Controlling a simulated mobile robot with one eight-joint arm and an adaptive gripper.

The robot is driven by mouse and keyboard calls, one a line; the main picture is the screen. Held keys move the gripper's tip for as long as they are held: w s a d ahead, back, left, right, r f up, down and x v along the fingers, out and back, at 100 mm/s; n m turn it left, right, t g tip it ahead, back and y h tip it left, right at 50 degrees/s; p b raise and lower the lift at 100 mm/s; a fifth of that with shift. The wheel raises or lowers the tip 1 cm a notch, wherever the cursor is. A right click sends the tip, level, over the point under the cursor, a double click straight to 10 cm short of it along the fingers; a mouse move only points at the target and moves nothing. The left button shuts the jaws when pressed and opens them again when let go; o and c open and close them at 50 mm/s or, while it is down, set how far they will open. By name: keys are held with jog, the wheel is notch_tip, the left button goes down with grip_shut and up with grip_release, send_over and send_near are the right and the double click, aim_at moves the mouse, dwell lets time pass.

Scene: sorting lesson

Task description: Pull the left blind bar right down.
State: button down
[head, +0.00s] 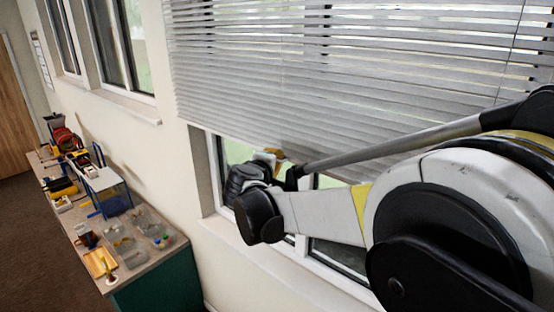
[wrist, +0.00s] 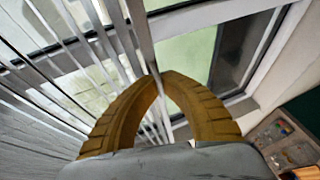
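A grey slatted blind (head: 300,75) hangs over the large window in the head view. Its bottom bar (head: 225,132) slopes down to the right in the picture, with window glass showing below it. My gripper (head: 274,153) is at this lower edge, its fingers partly hidden by my wrist. In the wrist view the tan fingers (wrist: 160,76) arch together, with the tips closed on the pale bar (wrist: 143,35), which runs between them. Several slats (wrist: 60,70) lie close on the left of the fingers there. The bar's right part is hidden behind my arm in the head view.
A low cabinet (head: 175,247) with trays, a blue-sided box and small items stands along the wall at left. The window sill and frame (head: 210,175) are close below my gripper. A second window (head: 125,45) is farther left. The brown floor at lower left is clear.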

notch_tip(320, 180, down, 52)
jog(key=b, duration=3.6)
jog(key=shift+s, duration=0.1)
jog(key=c, duration=1.6)
grip_release()
jog(key=shift+r, duration=0.1)
jog(key=v, duration=1.2)
jog(key=shift+d, duration=0.1)
